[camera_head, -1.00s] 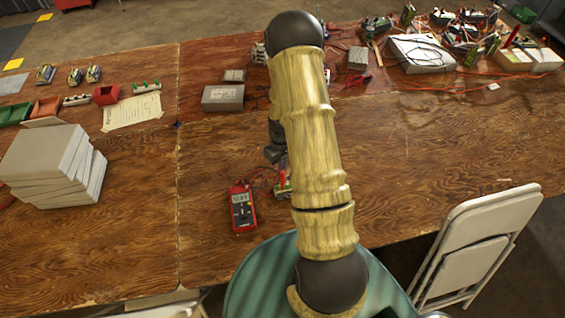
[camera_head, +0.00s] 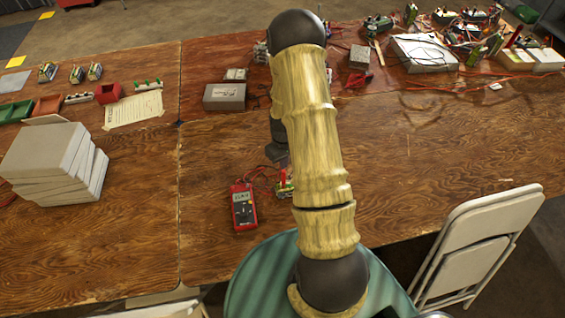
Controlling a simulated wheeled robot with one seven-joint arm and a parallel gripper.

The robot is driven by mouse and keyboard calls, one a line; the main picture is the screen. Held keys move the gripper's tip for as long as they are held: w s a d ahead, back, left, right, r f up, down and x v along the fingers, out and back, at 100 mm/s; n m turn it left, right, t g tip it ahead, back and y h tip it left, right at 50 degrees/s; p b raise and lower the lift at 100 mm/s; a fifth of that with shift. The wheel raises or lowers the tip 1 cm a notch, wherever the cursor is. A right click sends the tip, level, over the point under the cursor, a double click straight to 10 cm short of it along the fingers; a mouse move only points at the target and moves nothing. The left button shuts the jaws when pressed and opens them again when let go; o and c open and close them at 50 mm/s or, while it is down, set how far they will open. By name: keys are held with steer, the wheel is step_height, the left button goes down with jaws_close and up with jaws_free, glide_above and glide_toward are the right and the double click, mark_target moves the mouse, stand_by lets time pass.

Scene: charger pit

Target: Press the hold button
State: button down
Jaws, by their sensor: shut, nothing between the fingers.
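A red multimeter (camera_head: 243,206) with a dark face and a pale display lies on the wooden table, left of my arm. Its hold button is too small to make out. My gripper (camera_head: 278,155) shows as a dark shape at the left edge of my arm, partly hidden behind it. It is above and to the right of the multimeter in the picture, apart from it. It appears shut and empty; its fingertips are not clear.
A small part with a red piece (camera_head: 284,186) and red leads lies right of the multimeter. A grey box (camera_head: 224,96) lies behind. White boxes (camera_head: 50,165) are stacked at left. Electronics and cables crowd the back right. A folding chair (camera_head: 475,245) stands at front right.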

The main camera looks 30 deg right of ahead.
steer(key=s+a+r+t, duration=0.1)
steer(key=a+r, duration=0.3)
steer(key=r, duration=0.3)
steer(key=s+a+r, duration=0.2)
steer(key=a+r, duration=0.1)
steer(key=r, duration=0.4)
steer(key=s+a+r+m+t+b, duration=0.1)
steer(key=s+a+r, duration=0.5)
steer(key=s+r, duration=0.3)
steer(key=shift+s+a+m+t+b, duration=0.25)
steer(key=shift+m+t+b, duration=0.05)
steer(key=shift+t+b, duration=0.1)
steer(key=shift+s, duration=0.1)
